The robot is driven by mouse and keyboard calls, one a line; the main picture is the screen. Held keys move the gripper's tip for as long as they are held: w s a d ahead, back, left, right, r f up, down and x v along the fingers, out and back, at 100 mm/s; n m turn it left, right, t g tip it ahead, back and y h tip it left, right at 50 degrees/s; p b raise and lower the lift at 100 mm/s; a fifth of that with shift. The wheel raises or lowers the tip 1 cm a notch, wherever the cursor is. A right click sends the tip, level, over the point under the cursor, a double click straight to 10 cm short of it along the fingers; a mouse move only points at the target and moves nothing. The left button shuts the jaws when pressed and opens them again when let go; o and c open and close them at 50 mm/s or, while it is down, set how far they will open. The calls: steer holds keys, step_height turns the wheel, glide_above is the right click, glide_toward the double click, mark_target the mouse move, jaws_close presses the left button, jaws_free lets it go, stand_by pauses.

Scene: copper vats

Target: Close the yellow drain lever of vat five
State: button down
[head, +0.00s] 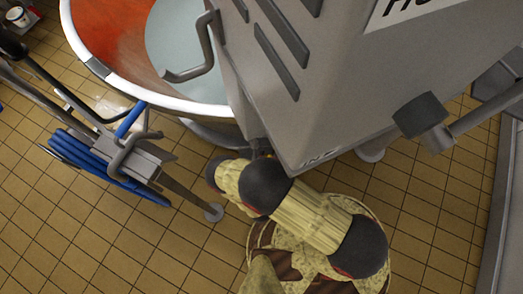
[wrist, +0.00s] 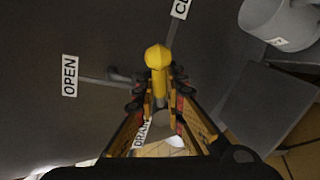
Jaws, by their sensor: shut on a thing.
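The yellow drain lever (wrist: 158,58) stands in the middle of the wrist view, with a yellow knob at its end. My gripper (wrist: 159,88) is shut on it, one finger on each side. An OPEN label (wrist: 70,76) is to the left of the lever, and a label starting with C (wrist: 180,8), cut off by the frame edge, is above and to the right. A DRAIN label (wrist: 141,134) is partly hidden behind the fingers. In the head view my arm reaches under the grey housing beside the vat (head: 92,40), and the fingertips are hidden.
A stand with a coiled blue hose (head: 100,165) is to the left of my arm. The grey housing (head: 345,85) overhangs my gripper's area. A grey pipe with a dark fitting (head: 422,115) is at the right. Tiled floor (head: 60,240) is clear at the lower left.

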steer(key=shift+d+f+m+y, duration=0.1)
steer(key=shift+f+m+y, duration=0.25)
steer(key=shift+m, duration=0.5)
steer(key=shift+d+f+m+y, duration=0.15)
steer(key=shift+f+m, duration=0.3)
steer(key=shift+m, duration=0.4)
steer(key=c, duration=2)
jaws_free()
steer(key=shift+o, duration=0.6)
steer(key=shift+a, duration=0.1)
steer(key=shift+r, duration=0.1)
